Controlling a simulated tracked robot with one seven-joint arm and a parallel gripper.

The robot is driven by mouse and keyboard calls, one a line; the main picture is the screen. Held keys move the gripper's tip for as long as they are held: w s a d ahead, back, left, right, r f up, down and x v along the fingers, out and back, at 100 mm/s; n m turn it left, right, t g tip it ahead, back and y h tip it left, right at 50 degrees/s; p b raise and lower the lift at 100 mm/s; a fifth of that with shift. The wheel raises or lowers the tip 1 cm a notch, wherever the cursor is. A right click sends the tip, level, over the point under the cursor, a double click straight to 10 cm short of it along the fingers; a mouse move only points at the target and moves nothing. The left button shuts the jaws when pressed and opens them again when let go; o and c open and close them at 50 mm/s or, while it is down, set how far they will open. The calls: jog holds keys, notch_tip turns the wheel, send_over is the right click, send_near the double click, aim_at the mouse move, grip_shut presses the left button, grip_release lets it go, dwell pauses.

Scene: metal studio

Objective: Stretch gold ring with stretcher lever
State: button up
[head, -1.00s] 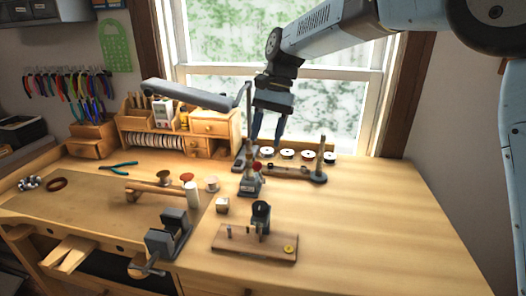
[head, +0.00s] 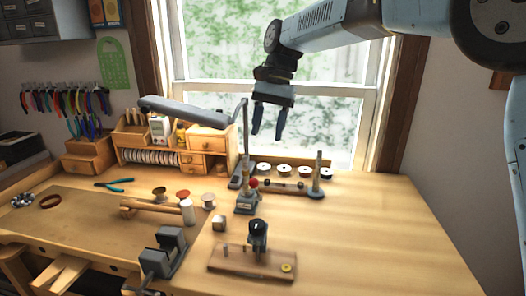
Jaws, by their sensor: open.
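My gripper (head: 267,136) is open and empty, pointing down in front of the window, well above the bench's back edge. A small grey device with a red knob (head: 248,197) stands upright near the middle of the bench, below the gripper. A wooden board (head: 235,266) nearer the front carries a dark upright tool (head: 258,238), small pegs and a yellow round piece (head: 287,268) at its right end. I cannot tell whether that piece is the gold ring, or which device is the stretcher lever.
A lamp arm (head: 190,110) reaches over the wooden organizer (head: 205,142) at the back left. A rack with several white spools (head: 285,170) stands along the back. A vise (head: 165,252) is at the front edge. The bench's right side (head: 385,230) is clear.

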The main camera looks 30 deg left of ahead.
jog(key=s+f+t, duration=0.2)
jog(key=s+t, duration=0.1)
jog(key=s, duration=0.2)
jog(key=shift+y, duration=0.4)
jog(key=f, duration=1.4)
jog(key=shift+s+a, duration=0.35)
jog(key=shift+a, duration=0.05)
grip_shut()
